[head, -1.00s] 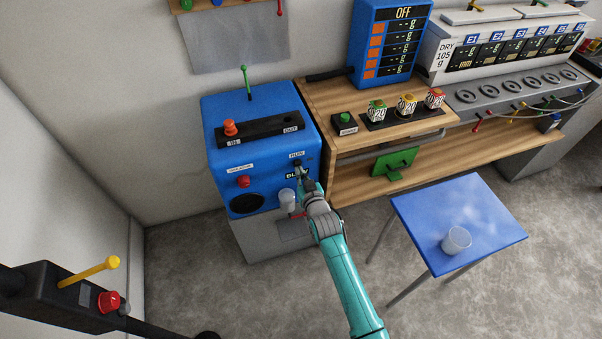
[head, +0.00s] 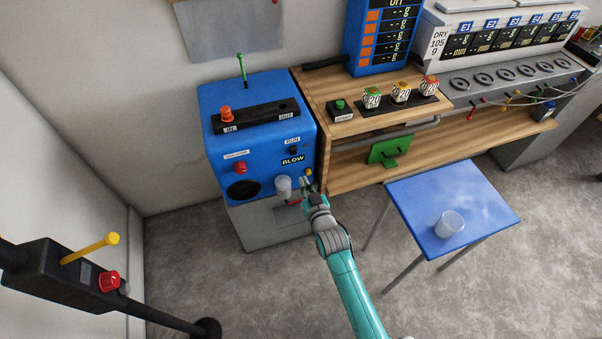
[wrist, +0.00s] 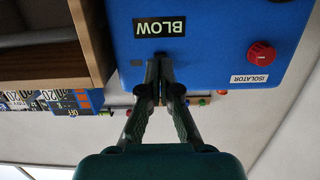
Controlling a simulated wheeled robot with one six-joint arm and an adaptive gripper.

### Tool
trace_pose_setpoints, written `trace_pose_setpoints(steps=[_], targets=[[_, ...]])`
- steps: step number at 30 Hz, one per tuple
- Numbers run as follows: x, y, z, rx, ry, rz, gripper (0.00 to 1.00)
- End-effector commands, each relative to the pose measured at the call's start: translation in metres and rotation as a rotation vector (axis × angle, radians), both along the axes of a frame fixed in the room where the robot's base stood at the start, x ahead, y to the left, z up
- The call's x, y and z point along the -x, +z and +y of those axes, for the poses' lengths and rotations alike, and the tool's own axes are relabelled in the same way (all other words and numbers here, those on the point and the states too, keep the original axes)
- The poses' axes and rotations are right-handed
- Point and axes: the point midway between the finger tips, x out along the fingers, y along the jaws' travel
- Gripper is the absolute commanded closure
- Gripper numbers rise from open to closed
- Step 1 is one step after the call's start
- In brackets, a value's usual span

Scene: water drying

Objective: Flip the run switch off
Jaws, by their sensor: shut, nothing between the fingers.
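The blue machine (head: 262,98) stands against the wall. The small dark run switch (head: 293,151) is on its front at the upper right, under the RUN label (head: 292,140). Whether the switch is up or down is too small to tell. Below it the BLOW panel (head: 293,160) shows yellow letters; it also shows in the wrist view (wrist: 159,27). My gripper (head: 307,181) is below and right of the switch, near the lower right edge of the machine's front. In the wrist view my gripper's fingers (wrist: 161,92) are together and empty. I cannot make out the switch in that view.
A red isolator knob (head: 239,168) and a clear cup (head: 284,187) are on the machine's front. The wooden bench (head: 345,176) stands close to the right. A blue table (head: 480,210) with a cup (head: 449,223) is farther right.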

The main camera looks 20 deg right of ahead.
Motion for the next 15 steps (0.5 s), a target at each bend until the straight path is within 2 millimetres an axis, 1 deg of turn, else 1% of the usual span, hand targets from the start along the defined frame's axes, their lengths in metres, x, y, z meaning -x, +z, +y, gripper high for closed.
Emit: trace_pose_setpoints(steps=[1, 6, 10, 15], targets=[[0.010, -0.003, 0.000, 0.000, 0.000, 0.003, 1.00], [0.033, -0.007, 0.000, 0.000, 0.000, 0.001, 1.00], [0.043, -0.009, 0.000, 0.000, 0.000, 0.000, 1.00], [0.048, -0.010, 0.000, 0.000, 0.000, 0.000, 1.00]])
